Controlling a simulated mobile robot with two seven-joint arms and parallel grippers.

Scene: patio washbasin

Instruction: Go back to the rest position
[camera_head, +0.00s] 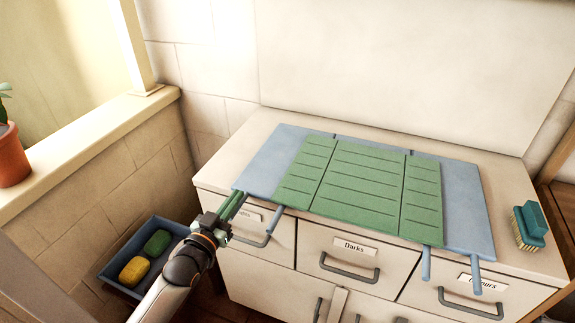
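My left gripper (237,203) is in front of the left front corner of the counter, beside a blue rod that hangs over the edge. Its two fingers look close together and greenish. I cannot tell whether a gap lies between them, and I see nothing clearly held. My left arm comes up from the bottom left. My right gripper is not in view.
A cream cabinet (215,180) carries a blue board (467,215) with a green slatted mat (360,185) on it. A teal brush (530,222) stands at the right. A tray (112,272) with green soap (157,242) and yellow soap (134,271) lies lower left. Drawer handles (350,275) protrude.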

